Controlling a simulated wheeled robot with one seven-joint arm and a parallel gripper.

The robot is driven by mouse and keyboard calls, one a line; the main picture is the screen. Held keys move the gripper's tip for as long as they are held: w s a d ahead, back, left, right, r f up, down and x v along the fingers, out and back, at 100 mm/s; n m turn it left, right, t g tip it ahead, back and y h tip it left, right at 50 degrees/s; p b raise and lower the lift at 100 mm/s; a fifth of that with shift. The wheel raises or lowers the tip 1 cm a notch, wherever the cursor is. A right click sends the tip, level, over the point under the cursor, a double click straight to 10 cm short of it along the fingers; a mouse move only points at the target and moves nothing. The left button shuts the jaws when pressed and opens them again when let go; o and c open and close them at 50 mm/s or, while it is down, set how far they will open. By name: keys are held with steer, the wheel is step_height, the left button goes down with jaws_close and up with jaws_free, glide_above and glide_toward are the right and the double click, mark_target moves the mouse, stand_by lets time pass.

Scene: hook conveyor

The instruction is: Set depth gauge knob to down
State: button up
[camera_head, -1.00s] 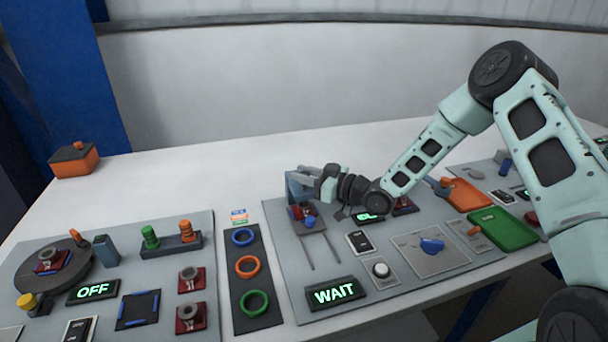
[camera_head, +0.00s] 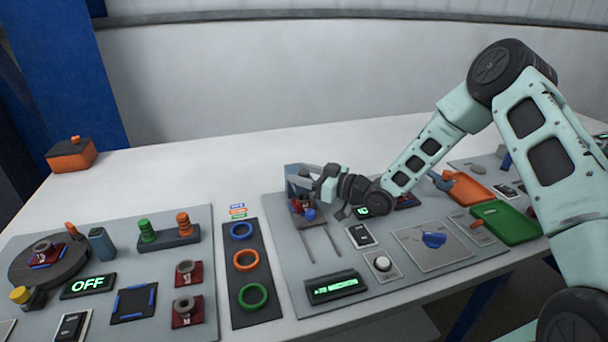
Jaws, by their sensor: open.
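A grey gauge-like fixture (camera_head: 293,176) stands on the middle panel, with a red block and a blue knob (camera_head: 310,214) at its front and two thin rails running toward me. I cannot tell for certain which part is the depth gauge knob. My gripper (camera_head: 306,171) is open at the top of this fixture, its fingers pointing left. The fingers overlap the fixture's upper part in this view, so contact cannot be told. The blue knob stands below the fingers, apart from them. A dark display (camera_head: 335,288) in front of the rails shows small green text, too small to read surely.
A white round knob (camera_head: 382,263), a rocker switch (camera_head: 361,236) and a blue handle (camera_head: 434,240) sit right of the rails. Coloured rings lie on a dark strip (camera_head: 262,316) to the left. Green (camera_head: 507,222) and orange (camera_head: 470,187) plates lie right.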

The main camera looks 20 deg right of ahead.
steer(key=b+v, duration=0.3)
steer(key=v, duration=1.4)
steer(key=shift+s+d+r, duration=0.1)
steer(key=shift+s+d, duration=0.05)
steer(key=s+a+g+h, duration=0.4)
steer(key=a+g+h, duration=0.3)
steer(key=a, duration=0.6)
steer(key=s+a+r+g+h, duration=0.1)
steer(key=s+r+g, duration=0.1)
steer(key=s, duration=0.6)
steer(key=s+a+r+m+g+h, duration=0.1)
steer(key=s+a+r+g+h, duration=0.1)
steer(key=s, duration=0.7)
steer(key=s+a+r+g+h, duration=0.1)
steer(key=s+a+r+h, duration=0.1)
steer(key=s, duration=0.7)
steer(key=shift+a+r+g+p, duration=0.2)
steer(key=shift+r+g+p, duration=0.15)
steer(key=shift+g+p, duration=0.1)
